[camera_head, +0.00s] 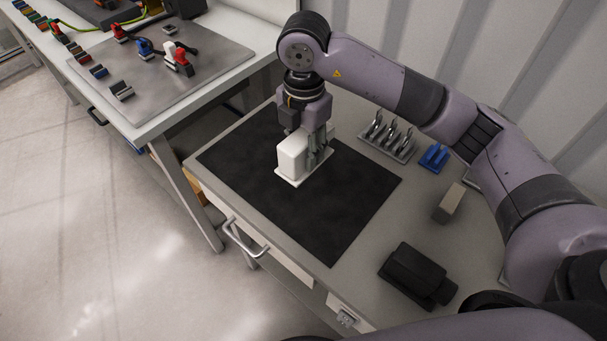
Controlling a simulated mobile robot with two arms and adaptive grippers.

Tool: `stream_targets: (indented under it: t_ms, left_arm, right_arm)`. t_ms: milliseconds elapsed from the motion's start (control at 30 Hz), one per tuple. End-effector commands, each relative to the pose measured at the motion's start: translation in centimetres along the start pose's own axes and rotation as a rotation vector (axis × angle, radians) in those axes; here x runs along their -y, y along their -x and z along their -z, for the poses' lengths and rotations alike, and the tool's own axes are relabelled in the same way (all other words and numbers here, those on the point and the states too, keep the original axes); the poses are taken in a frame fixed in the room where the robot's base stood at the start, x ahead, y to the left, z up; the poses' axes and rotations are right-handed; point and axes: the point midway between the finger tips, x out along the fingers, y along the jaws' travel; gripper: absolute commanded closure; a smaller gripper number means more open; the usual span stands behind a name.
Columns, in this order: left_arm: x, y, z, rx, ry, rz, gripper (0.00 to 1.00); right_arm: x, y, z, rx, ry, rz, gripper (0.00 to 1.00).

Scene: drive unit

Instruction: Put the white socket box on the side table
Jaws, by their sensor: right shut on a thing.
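The white socket box (292,157) is a white block with a thin flange at its base. It is over the black mat (338,203) on the side table (221,153). My right gripper (313,142) points down and is shut on the box from its right and back side. The box looks upright, on or just above the mat; I cannot tell if it touches. The gripper hides part of the box's far side. My left gripper is not in view.
A dark device (412,274), a beige block (449,202), a blue piece (434,157) and a grey rack (388,137) stand right of the mat. A workbench (205,78) with small coloured parts is at upper left. The mat's front part is bare. A corrugated wall rises behind.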

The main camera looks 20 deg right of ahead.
Motion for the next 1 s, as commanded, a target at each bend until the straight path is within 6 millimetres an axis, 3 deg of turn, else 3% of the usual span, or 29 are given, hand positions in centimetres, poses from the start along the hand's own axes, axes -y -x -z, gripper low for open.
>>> stream_targets:
  t_ms: [200,467,700,1000]
  left_arm:
    - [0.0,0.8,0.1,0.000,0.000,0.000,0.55]
    - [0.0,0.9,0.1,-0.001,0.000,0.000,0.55]
    - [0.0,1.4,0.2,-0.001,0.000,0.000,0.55]
    - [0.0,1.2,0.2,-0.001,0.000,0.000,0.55]
  right_arm:
    - [0.1,-4.4,-0.1,0.001,0.000,0.002,0.97]
    - [0.0,-6.3,-0.1,0.001,0.000,0.000,0.97]
    - [0.0,-9.7,-0.1,0.000,0.001,0.001,0.97]
    - [0.0,-10.1,-0.1,0.002,0.001,-0.002,0.97]
